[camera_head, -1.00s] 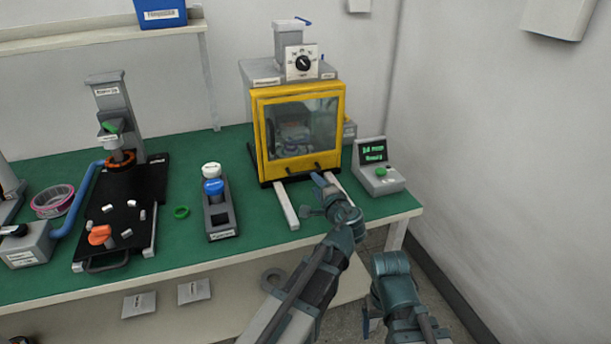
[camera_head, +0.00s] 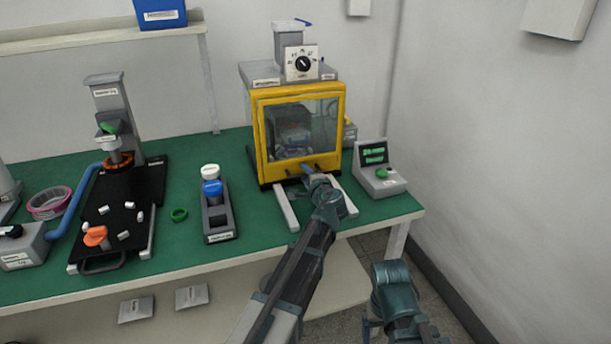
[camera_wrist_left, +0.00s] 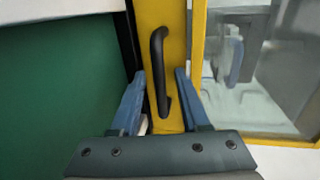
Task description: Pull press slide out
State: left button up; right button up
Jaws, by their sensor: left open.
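The press (camera_head: 257,140) stands at the back right of the green bench, with a yellow front frame and a clear window. Two pale rails (camera_head: 286,207) stick out below its front. A black bar handle (camera_wrist_left: 157,70) is on the yellow frame in the left wrist view. My left gripper (camera_head: 306,170) is at the bottom of the yellow front. In the left wrist view its open blue fingers (camera_wrist_left: 157,95) lie either side of the handle's lower part; I cannot tell whether they touch it. My right gripper (camera_head: 368,326) is low, off the bench; its jaw opening is unclear.
A block with white and blue caps (camera_head: 218,217) is to the left. A black-plated station (camera_head: 120,225) is farther left. The bench's front edge is below my left arm.

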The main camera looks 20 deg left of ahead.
pick_arm(q)
grip_shut()
dwell(1.3)
